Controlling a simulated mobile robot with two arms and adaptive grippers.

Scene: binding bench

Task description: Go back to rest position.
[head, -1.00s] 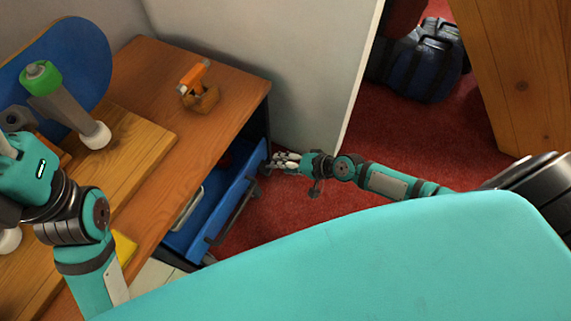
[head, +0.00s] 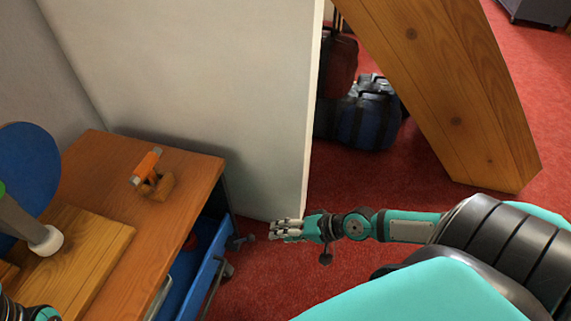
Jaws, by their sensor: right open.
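My right arm reaches in from the right over the red floor. My right gripper (head: 274,231) is open and empty, beside the blue drawer and in front of the white partition's lower edge. The blue drawer (head: 205,268) is pulled out from the wooden bench (head: 130,175); part of it is cut off at the bottom. Of my left arm only a small piece shows at the bottom left corner; its gripper is out of view.
An orange-handled tool (head: 151,173) lies on the bench. A white partition (head: 215,100) stands behind. Dark bags (head: 368,112) and a wooden panel (head: 455,110) are beyond. Red floor (head: 410,185) is clear between.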

